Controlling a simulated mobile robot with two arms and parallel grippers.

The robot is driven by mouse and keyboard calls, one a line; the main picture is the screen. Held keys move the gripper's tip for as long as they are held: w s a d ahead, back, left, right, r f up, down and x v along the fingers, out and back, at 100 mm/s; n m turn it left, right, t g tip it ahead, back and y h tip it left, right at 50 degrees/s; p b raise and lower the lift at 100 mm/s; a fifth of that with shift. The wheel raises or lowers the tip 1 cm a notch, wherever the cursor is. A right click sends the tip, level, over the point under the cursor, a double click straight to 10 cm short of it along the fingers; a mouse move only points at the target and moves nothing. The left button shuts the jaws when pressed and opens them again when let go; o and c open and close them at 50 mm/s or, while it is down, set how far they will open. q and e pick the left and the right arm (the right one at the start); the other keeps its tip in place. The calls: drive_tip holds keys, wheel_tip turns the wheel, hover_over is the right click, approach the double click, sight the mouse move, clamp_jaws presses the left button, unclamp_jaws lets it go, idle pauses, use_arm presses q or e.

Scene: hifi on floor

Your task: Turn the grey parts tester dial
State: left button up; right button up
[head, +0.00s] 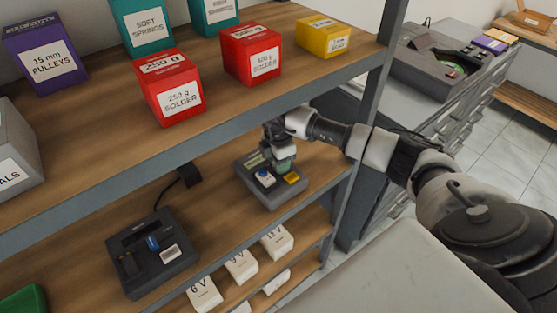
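A grey box-shaped device (272,197), which looks like the parts tester, sits on the middle shelf. Its top has a blue-and-white part (264,178) and a yellow patch (291,178). My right arm comes in from the right and reaches under the upper shelf. My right gripper (280,158) is over the back of the device, close to or touching a greenish round part that may be the dial. The fingers are small and overlap this part, so I cannot tell whether they grip it. My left gripper is not in view.
The upper shelf (110,125) with red solder boxes (169,88) hangs above my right gripper. A dark device (152,252) stands left on the middle shelf, and white boxes (241,266) sit lower. A steel post (362,130) is right of the tester.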

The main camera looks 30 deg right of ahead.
drive_tip(key=o, duration=0.6)
drive_tip(key=shift+o, duration=0.2)
wheel_tip(320, 180, up, 7)
drive_tip(key=shift+f+b, duration=0.1)
drive_tip(key=shift+b, duration=1)
drive_tip(key=shift+r, duration=0.4)
